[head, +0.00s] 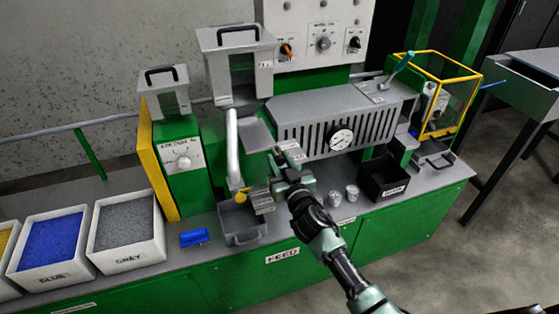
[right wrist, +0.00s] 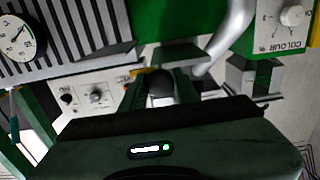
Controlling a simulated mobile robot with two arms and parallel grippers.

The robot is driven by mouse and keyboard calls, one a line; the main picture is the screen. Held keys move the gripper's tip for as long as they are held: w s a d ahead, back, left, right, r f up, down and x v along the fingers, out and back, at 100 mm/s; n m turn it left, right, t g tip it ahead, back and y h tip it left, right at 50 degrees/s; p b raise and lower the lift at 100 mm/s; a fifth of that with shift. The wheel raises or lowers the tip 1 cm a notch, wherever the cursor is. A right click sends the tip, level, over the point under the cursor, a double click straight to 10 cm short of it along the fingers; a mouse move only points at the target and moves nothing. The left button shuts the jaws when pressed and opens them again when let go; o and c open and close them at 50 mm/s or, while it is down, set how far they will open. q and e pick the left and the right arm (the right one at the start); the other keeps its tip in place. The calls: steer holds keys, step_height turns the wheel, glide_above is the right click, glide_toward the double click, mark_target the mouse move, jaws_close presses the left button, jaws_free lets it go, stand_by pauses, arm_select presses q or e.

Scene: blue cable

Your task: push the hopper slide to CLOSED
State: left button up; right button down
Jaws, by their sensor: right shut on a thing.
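The hopper (head: 236,62) is a grey box with a black handle and a dark window, at the back centre of the head view. A flat grey slide plate (head: 255,135) sticks out below its front right. My right gripper (head: 275,168) is in front of and below this plate. In the right wrist view, my right gripper (right wrist: 161,88) is shut with a dark rounded piece (right wrist: 161,82) between its fingers. This piece looks like the slide's knob, but its join to the plate is hidden. I cannot read any CLOSED mark. My left gripper is out of view.
A white pipe (head: 233,145) runs down left of my right gripper to a grey bin (head: 242,224). A slotted machine with a gauge (head: 341,139) stands close on the right. Two metal cups (head: 336,199) and a black box (head: 384,180) stand right of my arm.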

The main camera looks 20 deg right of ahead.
mark_target(272, 147)
stand_by(0.3)
steer(key=w+b, duration=0.2)
steer(key=w, duration=0.4)
steer(key=shift+a+f+b, duration=0.1)
steer(key=shift+b, duration=0.25)
steer(key=shift+w, duration=0.15)
steer(key=shift+r, duration=0.25)
steer(key=c, duration=1.2)
jaws_free()
steer(key=shift+c, duration=0.2)
steer(key=shift+o, duration=0.8)
steer(key=shift+w+f, duration=0.1)
steer(key=shift+f, duration=0.05)
steer(key=s, duration=0.7)
steer(key=shift+s, duration=0.4)
